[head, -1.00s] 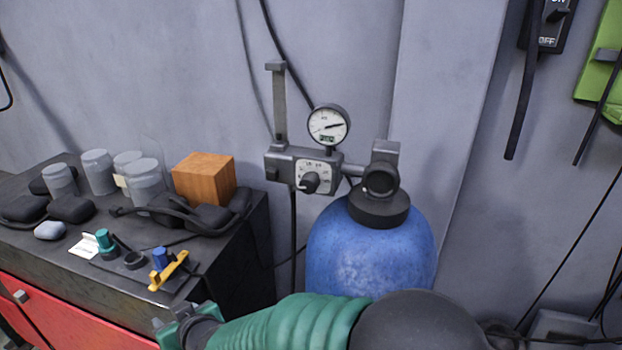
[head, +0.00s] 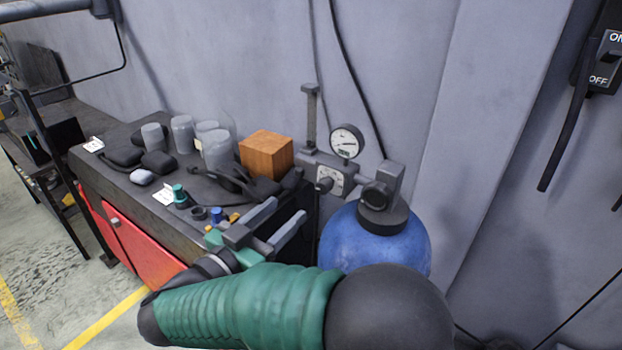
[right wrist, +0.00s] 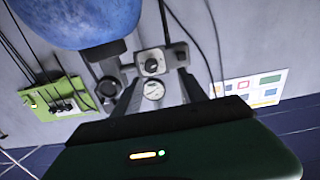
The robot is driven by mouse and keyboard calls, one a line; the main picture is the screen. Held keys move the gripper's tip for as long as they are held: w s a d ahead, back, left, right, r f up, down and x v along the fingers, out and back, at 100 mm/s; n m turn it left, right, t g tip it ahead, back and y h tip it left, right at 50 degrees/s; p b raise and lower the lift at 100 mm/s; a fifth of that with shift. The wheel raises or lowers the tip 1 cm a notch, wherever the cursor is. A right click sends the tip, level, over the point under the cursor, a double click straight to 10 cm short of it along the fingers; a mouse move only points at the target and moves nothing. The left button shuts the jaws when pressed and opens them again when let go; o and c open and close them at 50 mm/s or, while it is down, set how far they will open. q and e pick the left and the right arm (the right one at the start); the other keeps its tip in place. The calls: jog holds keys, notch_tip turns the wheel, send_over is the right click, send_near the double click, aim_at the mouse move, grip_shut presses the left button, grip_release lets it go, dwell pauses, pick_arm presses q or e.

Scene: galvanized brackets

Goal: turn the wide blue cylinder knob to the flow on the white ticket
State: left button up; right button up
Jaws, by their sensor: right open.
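The wide blue cylinder (head: 376,245) stands by the wall, with a black neck and a grey regulator on top. Its black knob (head: 325,184) sits on a pale dial plate below a round gauge (head: 346,142). The right wrist view shows the knob (right wrist: 151,66) upside down, between my fingers in the picture. My right gripper (head: 288,210) is open and empty, left of and below the knob, apart from it. One white ticket (head: 164,197) lies on the bench by a teal-topped part; another (head: 93,145) lies at its far left corner. Their writing is too small to read.
The dark bench (head: 125,192) carries grey jars, black pouches, a wooden block (head: 266,154) and small coloured parts. A black hose hangs down the wall behind the regulator. A switch box (head: 606,66) is at the upper right. Floor shows at the lower left.

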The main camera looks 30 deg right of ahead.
aim_at(322, 188)
jog(key=d+p, duration=0.1)
jog(key=d, duration=0.2)
jog(key=d+p, duration=0.1)
jog(key=d, duration=0.2)
jog(key=d+r+p, duration=0.1)
jog(key=d, duration=0.2)
jog(key=shift+w, duration=0.15)
jog(key=shift+w+d+f, duration=0.25)
jog(key=shift+w+d, duration=0.3)
jog(key=shift+d, duration=0.25)
jog(key=shift+w+a+f, duration=0.1)
jog(key=shift+w, duration=0.25)
jog(key=shift+w+a, duration=0.2)
jog(key=shift+w, duration=0.05)
jog(key=shift+a, duration=0.15)
jog(key=shift+c, duration=0.2)
jog(key=shift+s+a, duration=0.2)
jog(key=shift+s, duration=0.1)
jog(key=c, duration=0.5)
jog(key=shift+s+d+r, duration=0.2)
jog(key=c, duration=0.4)
grip_shut()
pick_arm(q)
jog(key=v, duration=0.5)
jog(key=shift+s+d+f, duration=0.1)
jog(key=shift+s+d, duration=0.1)
jog(key=shift+s, duration=0.05)
pick_arm(e)
jog(key=shift+a, duration=0.1)
